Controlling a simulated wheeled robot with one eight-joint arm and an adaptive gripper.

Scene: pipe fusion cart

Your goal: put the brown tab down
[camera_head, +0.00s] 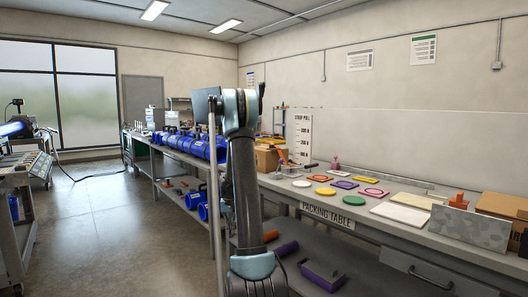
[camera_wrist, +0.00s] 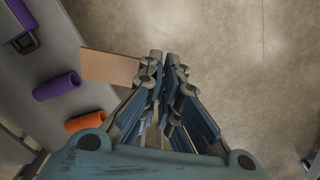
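The brown tab (camera_wrist: 108,68) is a flat, light brown piece in the wrist view. It reaches left from the fingertips of my gripper (camera_wrist: 163,60), and its right end is hidden behind the left fingers. My fingers are drawn nearly together and appear shut on that end. In the picture the tab lies across the edge of the grey lower shelf (camera_wrist: 50,120), mostly over the floor. I cannot tell its height. In the head view my gripper (camera_head: 258,285) points down at the bottom, left of the packing table (camera_head: 375,228); the tab is not visible there.
On the lower shelf are an orange cylinder (camera_wrist: 86,121), a purple cylinder (camera_wrist: 57,86) and a purple handled piece (camera_head: 322,275). The floor (camera_head: 125,225) left of the table is open.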

